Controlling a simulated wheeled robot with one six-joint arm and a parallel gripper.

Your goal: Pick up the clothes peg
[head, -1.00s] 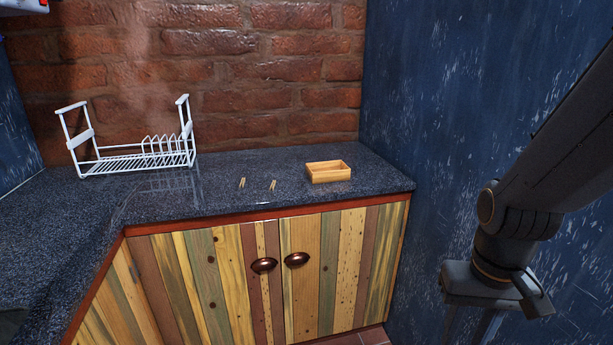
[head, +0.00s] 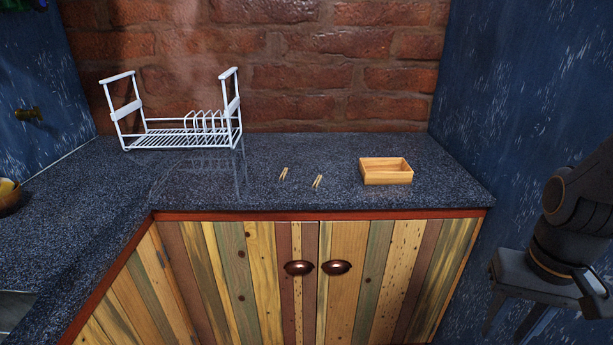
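Two small wooden clothes pegs lie apart on the dark speckled countertop (head: 230,195). One peg (head: 284,174) is left of the other peg (head: 318,182), which lies slightly nearer the front edge. My gripper (head: 515,325) is at the lower right, low in front of the blue wall and well away from both pegs. Its fingers point down and run out of the bottom of the picture. They look spaced apart, with nothing seen between them, but the tips are cut off.
A shallow wooden box (head: 386,178) stands right of the pegs. A white wire dish rack (head: 180,138) stands at the back left. A bowl (head: 8,196) is at the left edge. Striped cabinet doors (head: 320,270) with two handles are below. Counter around the pegs is clear.

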